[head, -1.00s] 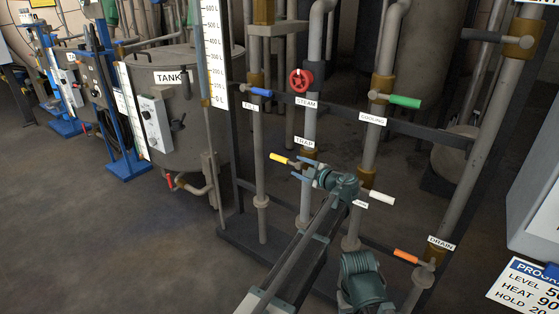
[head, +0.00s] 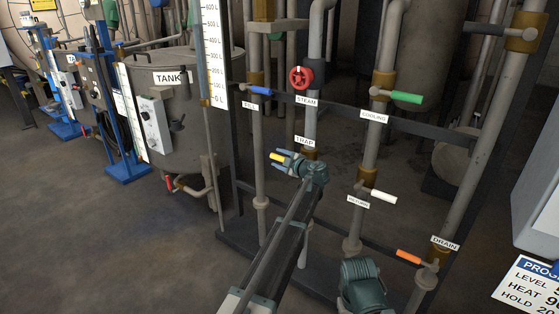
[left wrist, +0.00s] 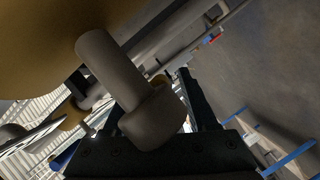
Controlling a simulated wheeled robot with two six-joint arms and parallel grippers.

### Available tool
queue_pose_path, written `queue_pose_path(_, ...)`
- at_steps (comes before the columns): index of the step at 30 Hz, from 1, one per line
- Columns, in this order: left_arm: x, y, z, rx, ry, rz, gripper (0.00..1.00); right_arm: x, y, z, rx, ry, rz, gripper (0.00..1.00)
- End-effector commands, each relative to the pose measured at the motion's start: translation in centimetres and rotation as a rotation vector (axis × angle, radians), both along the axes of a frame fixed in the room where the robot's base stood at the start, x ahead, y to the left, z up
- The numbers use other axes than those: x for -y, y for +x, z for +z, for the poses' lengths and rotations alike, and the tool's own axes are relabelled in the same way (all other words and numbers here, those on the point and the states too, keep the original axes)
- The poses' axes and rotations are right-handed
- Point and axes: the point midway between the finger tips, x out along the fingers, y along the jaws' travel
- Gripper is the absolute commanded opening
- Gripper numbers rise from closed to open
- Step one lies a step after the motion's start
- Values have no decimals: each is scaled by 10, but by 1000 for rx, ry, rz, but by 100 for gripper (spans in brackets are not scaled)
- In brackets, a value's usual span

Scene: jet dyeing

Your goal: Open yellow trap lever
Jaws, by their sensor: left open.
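The yellow trap lever (head: 277,157) sticks out to the left below the TRAP label (head: 304,141) in the head view. My left gripper (head: 283,158) is open, with its blue-grey fingers on either side of the lever; I cannot tell whether they touch it. The gripper hides the lever's inner end and part of the pipe behind. In the left wrist view, a grey valve stem (left wrist: 115,75) with a rounded hub lies in front of the open left gripper (left wrist: 150,92), beside a large brass-coloured body (left wrist: 50,45).
A red steam wheel (head: 301,78), a blue lever (head: 259,91) and a green cooling lever (head: 406,97) are above. A white return lever (head: 383,197) and an orange drain lever (head: 408,257) are to the lower right. Vertical pipes stand close around. The floor at left is clear.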

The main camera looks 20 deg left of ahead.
Motion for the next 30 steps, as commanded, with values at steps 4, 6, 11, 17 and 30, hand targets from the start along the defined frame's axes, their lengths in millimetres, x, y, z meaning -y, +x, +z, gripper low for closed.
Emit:
queue_pose_path(4, 0, 0, 0, 0, 0, 0, 58, 0, 0, 0, 0, 0, 0, 58)
queue_pose_path(6, 0, 0, 0, 0, 0, 0, 47, 0, 0, 0, 0, 0, 0, 58)
queue_pose_path(11, 0, 0, 0, 0, 0, 0, 19, 0, 0, 0, 0, 0, 0, 58)
queue_pose_path(17, 0, 0, 0, 0, 0, 0, 0, 0, 0, 0, 0, 0, 0, 58)
queue_pose_path(30, 1, -1, 0, -1, -1, 1, 0, 0, 0, 0, 0, 0, 0, 58)
